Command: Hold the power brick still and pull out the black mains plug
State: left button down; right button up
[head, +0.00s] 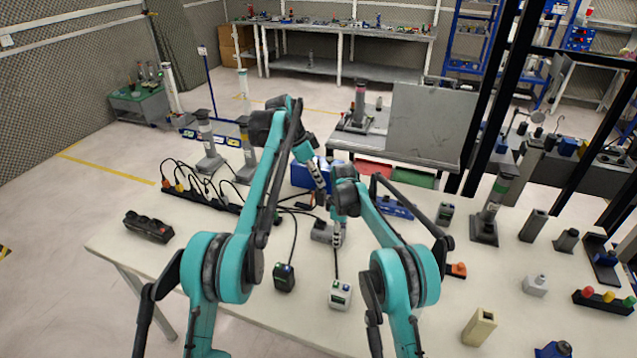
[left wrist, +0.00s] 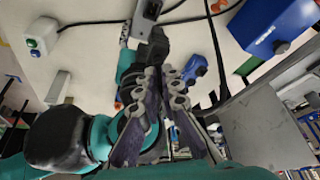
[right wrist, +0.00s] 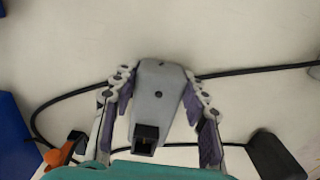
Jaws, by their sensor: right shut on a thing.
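The grey power brick (right wrist: 158,90) is between the fingers of my right gripper (right wrist: 157,105), which is shut on its sides at the table. It also shows in the head view (head: 321,231). A black socket (right wrist: 146,138) is on its near end, and I see no plug in it. A black block on a cable (right wrist: 275,156) lies at the right; I cannot tell whether it is the mains plug.
Black cables cross the table around the brick. An orange-and-black piece (right wrist: 62,153) lies near it. A blue box (left wrist: 270,30) stands behind. Two button boxes (head: 284,277) (head: 340,294) stand in front. A power strip (head: 200,200) with several plugs lies left.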

jog(key=o, duration=1.4)
jog(key=shift+r, duration=0.1)
